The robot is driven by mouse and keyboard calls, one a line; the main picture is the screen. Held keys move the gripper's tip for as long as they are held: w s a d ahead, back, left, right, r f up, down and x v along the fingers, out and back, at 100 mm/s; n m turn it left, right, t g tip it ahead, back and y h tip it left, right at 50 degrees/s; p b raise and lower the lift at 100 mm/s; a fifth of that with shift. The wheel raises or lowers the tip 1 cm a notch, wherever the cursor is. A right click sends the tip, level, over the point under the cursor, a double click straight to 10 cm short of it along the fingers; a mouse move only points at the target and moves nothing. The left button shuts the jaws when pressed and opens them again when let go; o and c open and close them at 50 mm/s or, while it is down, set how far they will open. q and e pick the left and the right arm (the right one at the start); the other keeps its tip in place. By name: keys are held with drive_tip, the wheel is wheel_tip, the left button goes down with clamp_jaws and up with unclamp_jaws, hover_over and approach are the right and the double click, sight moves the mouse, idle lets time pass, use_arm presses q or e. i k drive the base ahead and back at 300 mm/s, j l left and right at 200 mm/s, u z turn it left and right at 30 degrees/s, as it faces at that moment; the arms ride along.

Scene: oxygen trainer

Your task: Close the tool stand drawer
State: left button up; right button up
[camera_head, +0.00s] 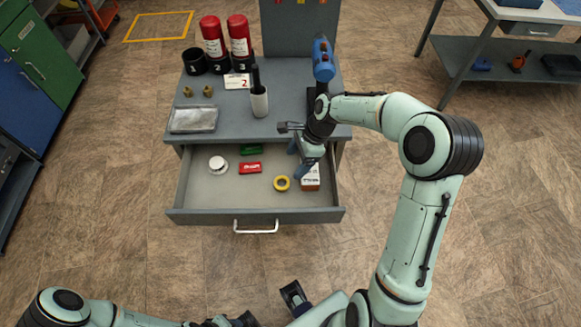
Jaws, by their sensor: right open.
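The tool stand (230,110) is a grey cabinet in the middle of the head view. Its drawer (195,215) is pulled well out toward me, with a pale handle (256,228) on its front. My right gripper (297,158) is open, pointing down at the drawer's back right, beside a white and brown box (311,178). Whether it touches the box or drawer I cannot tell. My left arm (62,303) enters at the bottom left; its gripper's jaw state does not show clearly near the bottom middle.
The drawer holds a white roll (217,164), a red box (250,168), a green item (250,150) and a yellow ring (282,183). Floor before the drawer is clear.

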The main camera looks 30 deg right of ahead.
sight(202, 197)
drive_tip(key=k, duration=1)
